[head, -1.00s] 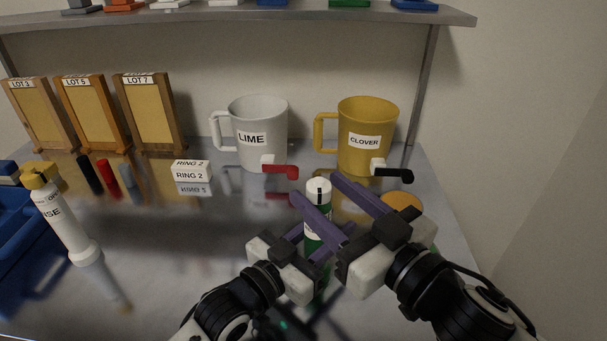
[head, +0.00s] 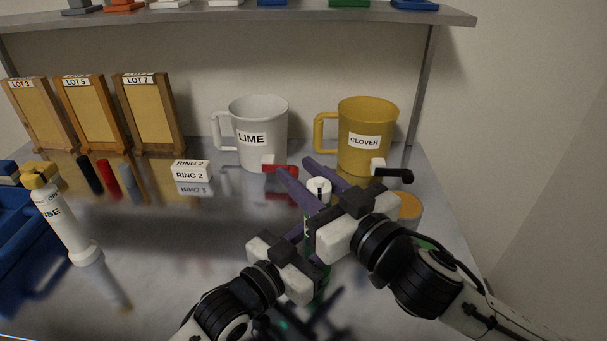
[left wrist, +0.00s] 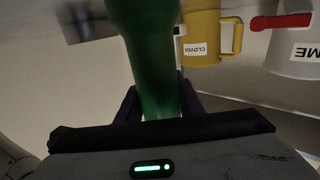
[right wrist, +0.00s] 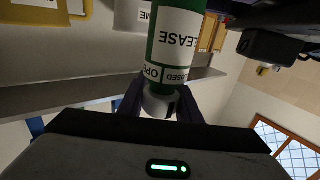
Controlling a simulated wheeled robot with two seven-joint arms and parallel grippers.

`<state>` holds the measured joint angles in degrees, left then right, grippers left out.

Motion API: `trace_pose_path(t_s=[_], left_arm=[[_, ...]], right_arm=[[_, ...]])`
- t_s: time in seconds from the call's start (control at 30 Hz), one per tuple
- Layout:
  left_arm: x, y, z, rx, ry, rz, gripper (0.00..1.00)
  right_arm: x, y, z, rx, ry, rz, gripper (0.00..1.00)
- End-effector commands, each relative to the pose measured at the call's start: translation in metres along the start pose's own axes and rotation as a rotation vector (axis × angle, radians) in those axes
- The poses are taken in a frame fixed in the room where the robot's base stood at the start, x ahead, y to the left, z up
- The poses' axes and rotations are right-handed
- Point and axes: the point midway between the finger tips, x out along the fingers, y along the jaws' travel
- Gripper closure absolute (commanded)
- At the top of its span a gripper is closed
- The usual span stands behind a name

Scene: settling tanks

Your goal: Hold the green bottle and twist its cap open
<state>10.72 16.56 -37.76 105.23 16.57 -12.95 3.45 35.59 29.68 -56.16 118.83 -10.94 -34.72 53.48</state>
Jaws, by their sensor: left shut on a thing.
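The green bottle (head: 310,245) stands upright at the middle front, partly hidden by my grippers. It also shows in the left wrist view (left wrist: 150,60). My left gripper (head: 312,250) is shut around its body. Its white cap (head: 318,187) has a dark mark and sits on top. My right gripper (head: 308,185) is at cap height, with one finger on each side of the cap. It looks open; whether a finger touches the cap is unclear. In the right wrist view the cap (right wrist: 160,104) lies between the fingers, and the white label (right wrist: 177,35) shows OPEN and CLOSED marks.
Behind stand the white LIME mug (head: 265,115) with a red tap and the yellow CLOVER mug (head: 378,115) with a black tap, close to my right fingertips. A yellow disc-topped thing (head: 409,206) is beside my right gripper.

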Motion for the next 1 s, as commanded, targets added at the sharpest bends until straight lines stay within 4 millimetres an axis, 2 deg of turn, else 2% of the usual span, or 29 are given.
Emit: trace_pose_path(t_s=[0.37, 1.0], left_arm=[[0.0, 0.0, 0.0, 0.0, -0.001, 0.0, 0.98], [0.0, 0.001, 0.0, 0.001, 0.0, 0.001, 0.98]], right_arm=[[0.0, -0.003, 0.002, -0.006, -0.004, -0.076, 0.92], [-0.004, -0.02, -0.003, -0.01, 0.014, -0.556, 0.92]])
